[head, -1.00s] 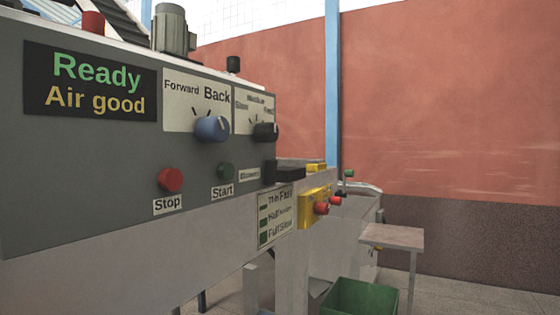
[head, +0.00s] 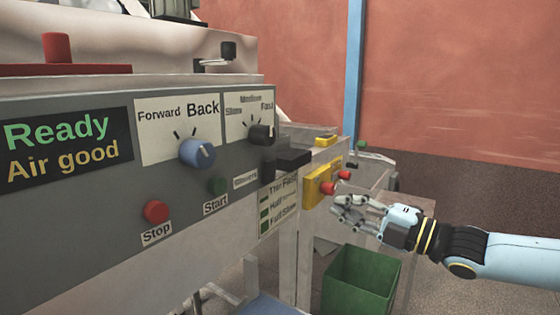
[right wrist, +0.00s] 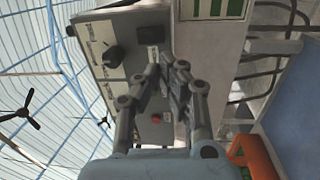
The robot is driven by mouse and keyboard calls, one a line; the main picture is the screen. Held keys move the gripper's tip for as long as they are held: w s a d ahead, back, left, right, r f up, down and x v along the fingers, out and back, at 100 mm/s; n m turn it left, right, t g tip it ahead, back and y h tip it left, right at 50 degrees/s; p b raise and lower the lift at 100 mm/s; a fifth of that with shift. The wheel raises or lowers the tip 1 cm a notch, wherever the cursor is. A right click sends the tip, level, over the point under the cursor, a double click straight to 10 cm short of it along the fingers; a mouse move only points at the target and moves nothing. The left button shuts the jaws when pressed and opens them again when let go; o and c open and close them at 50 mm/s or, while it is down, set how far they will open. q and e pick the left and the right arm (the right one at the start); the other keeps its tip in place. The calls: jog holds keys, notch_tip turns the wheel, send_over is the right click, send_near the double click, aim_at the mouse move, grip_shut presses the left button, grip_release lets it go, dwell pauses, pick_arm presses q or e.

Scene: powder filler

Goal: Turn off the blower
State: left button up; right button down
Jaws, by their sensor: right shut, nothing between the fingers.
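The grey control panel (head: 110,215) fills the left of the head view. Its small blower label (head: 245,181) sits at the panel's right end. A black switch block (head: 268,169) is right beside that label, with a larger black part (head: 294,159) sticking out. My right gripper (head: 340,212) is shut and empty, in front of and to the right of the panel, apart from the switch. In the right wrist view its fingers (right wrist: 166,74) point at the panel, which shows a black knob (right wrist: 114,56) and a red button (right wrist: 155,118). My left gripper is out of view.
A yellow box (head: 316,187) with red buttons is near my gripper. A green bin (head: 360,280) stands below.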

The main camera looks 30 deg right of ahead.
jog(key=shift+w+a+r+n+y, duration=0.1)
jog(key=shift+a+r+n+y, duration=0.2)
jog(key=shift+r, duration=0.3)
jog(key=shift+a+r+n+y, duration=0.2)
jog(key=shift+a+r, duration=0.1)
jog(key=shift+r, duration=0.3)
jog(key=b, duration=0.5)
send_near(271, 169)
jog(key=p+x, duration=0.3)
jog(key=x, duration=0.3)
jog(key=shift+w+r+p, duration=0.15)
jog(key=shift+r+p, duration=0.05)
jog(key=shift+p, duration=0.2)
jog(key=shift+w+a+f, duration=0.15)
jog(key=shift+w+a, duration=0.15)
jog(key=shift+w, duration=0.2)
